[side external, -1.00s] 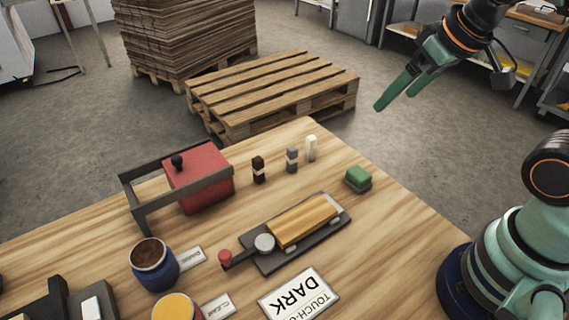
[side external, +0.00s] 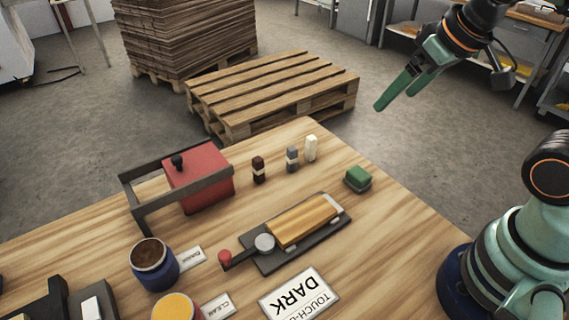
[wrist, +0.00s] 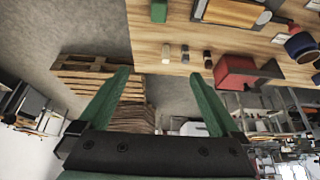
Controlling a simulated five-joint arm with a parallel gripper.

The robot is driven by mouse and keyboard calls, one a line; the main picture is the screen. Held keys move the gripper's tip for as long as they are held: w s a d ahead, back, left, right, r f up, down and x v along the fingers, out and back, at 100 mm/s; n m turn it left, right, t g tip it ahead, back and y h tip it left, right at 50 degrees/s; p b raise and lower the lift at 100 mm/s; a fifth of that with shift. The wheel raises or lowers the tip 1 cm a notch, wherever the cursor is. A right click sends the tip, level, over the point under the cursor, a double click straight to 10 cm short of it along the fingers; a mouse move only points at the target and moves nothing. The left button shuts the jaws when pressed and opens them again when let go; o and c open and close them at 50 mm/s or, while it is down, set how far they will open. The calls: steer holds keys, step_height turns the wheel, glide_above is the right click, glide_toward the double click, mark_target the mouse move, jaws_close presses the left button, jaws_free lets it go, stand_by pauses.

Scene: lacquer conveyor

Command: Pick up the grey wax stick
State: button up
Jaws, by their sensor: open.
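The grey wax stick (side external: 292,159) stands upright on the wooden table, between a dark brown stick (side external: 258,170) on its left and a white stick (side external: 311,148) on its right. It also shows small in the wrist view (wrist: 186,53), between the white and the dark stick. My gripper (side external: 396,102) is open and empty, in the air beyond the table's far right edge, well apart from the sticks. In the wrist view the green fingers (wrist: 160,85) are spread wide with nothing between them.
A red box in a dark frame (side external: 203,170) stands left of the sticks. A green block (side external: 357,179) lies to their right. A wooden bar on a dark plate (side external: 303,222), a DARK card (side external: 299,296) and two pots lie nearer. A pallet (side external: 270,90) stands on the floor behind.

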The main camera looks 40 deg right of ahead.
stand_by(0.3)
steer(key=c, duration=0.5)
steer(key=shift+c, duration=0.2)
